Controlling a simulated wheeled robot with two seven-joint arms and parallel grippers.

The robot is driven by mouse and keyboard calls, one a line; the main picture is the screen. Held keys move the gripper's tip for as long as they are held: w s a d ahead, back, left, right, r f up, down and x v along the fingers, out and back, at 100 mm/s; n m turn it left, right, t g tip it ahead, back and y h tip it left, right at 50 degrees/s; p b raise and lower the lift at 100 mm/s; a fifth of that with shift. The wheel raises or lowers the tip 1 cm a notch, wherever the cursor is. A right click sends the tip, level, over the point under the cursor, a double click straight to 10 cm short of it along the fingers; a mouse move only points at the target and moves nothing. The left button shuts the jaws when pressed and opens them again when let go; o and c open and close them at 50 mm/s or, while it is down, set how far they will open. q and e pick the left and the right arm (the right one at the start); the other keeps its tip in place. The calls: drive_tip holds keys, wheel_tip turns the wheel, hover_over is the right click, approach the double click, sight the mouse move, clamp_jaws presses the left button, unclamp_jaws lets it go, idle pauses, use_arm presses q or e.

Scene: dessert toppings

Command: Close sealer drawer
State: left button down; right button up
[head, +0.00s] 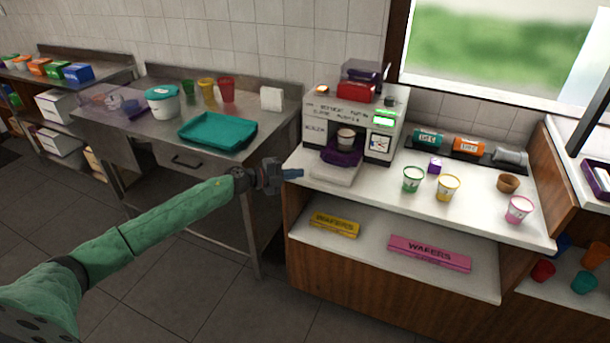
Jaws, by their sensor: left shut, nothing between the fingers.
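The sealer (312,132) is a white machine with a green-lit display, standing at the back left of the white counter. Its drawer (336,174), a pale slab, sticks out at the front below a purple holder (343,157). A small cup (346,138) sits in the sealer's opening above the purple holder. My left gripper (292,174) is shut and empty, at the counter's left edge, just left of the drawer. I cannot tell whether it touches the drawer. My right gripper is not in view.
Green (413,179), yellow (447,187) and pink (519,209) cups stand on the counter, with a brown bowl (508,183). Wafer boxes (430,253) lie on the shelf below.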

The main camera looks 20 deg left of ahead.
use_arm(q)
drive_tip(key=s+d+r+h+p, duration=0.2)
drive_tip(key=s+d+p, duration=0.15)
drive_tip(key=d, duration=0.85)
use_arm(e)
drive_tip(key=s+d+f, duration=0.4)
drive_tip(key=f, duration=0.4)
use_arm(q)
drive_tip(key=m+t+y+p, duration=0.4)
drive_tip(key=m+y+p, duration=0.2)
drive_tip(key=m+y, duration=0.65)
approach(335, 164)
drive_tip(key=shift+n+y, duration=0.65)
drive_tip(key=shift+n, duration=0.3)
drive_tip(key=x, duration=0.5)
drive_tip(key=shift+w+d, duration=0.15)
drive_tip(key=shift+d, duration=0.25)
drive_tip(key=shift+p+x, duration=0.3)
drive_tip(key=shift+x, duration=0.45)
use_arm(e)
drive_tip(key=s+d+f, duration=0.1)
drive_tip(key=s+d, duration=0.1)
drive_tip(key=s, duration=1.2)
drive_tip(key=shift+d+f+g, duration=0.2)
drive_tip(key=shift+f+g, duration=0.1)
